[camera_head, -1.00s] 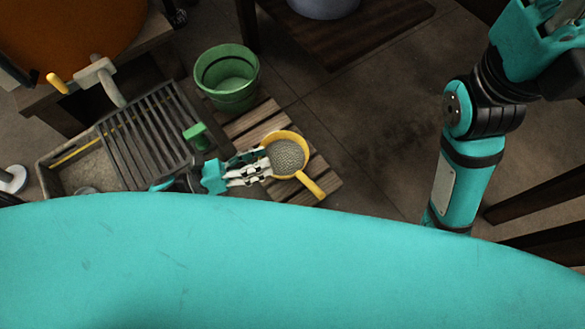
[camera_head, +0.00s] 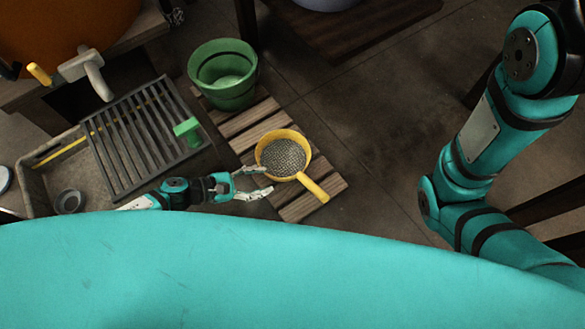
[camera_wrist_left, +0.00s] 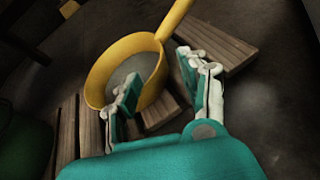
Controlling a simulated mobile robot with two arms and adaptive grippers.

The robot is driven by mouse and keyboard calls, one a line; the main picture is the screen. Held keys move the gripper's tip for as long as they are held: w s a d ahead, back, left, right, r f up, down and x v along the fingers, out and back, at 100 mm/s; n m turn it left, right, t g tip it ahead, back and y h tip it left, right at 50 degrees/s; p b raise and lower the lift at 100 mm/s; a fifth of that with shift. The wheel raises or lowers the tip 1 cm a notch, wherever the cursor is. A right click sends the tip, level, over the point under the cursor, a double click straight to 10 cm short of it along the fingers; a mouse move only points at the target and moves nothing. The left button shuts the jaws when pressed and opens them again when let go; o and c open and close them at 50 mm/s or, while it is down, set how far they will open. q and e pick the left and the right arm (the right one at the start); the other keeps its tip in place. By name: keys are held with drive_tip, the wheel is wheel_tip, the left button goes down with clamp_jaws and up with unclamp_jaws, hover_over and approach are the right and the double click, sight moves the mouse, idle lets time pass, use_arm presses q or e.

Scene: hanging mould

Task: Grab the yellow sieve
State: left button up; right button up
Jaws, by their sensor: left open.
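The yellow sieve (camera_head: 283,157) lies on a wooden pallet in the head view, with its mesh bowl facing up and its handle (camera_head: 313,189) pointing to the lower right. My left gripper (camera_head: 268,181) is open and empty, with its fingertips close to the lower left rim of the sieve. In the left wrist view the sieve (camera_wrist_left: 105,62) shows just beyond the open fingers of my left gripper (camera_wrist_left: 160,85), its handle rising to the upper right. I cannot tell if a finger touches the rim. My right gripper is out of view; only my right arm shows.
The slatted pallet (camera_head: 246,120) also bears a green bucket (camera_head: 224,75) behind the sieve. A tray with a dark grate (camera_head: 140,140) and a green-handled tool (camera_head: 188,130) stands to the left. A small grey cup (camera_head: 68,201) sits in the tray. Floor right of the pallet is clear.

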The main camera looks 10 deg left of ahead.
sight(276, 177)
use_arm(q)
drive_tip(key=shift+w+d+f, duration=0.2)
drive_tip(key=shift+d, duration=0.1)
drive_tip(key=shift+w+d+f, duration=0.1)
drive_tip(key=shift+w+d, duration=0.05)
drive_tip(key=b+x, duration=0.3)
drive_tip(key=x, duration=0.2)
drive_tip(key=shift+w, duration=0.15)
drive_tip(key=shift+c, duration=0.4)
clamp_jaws()
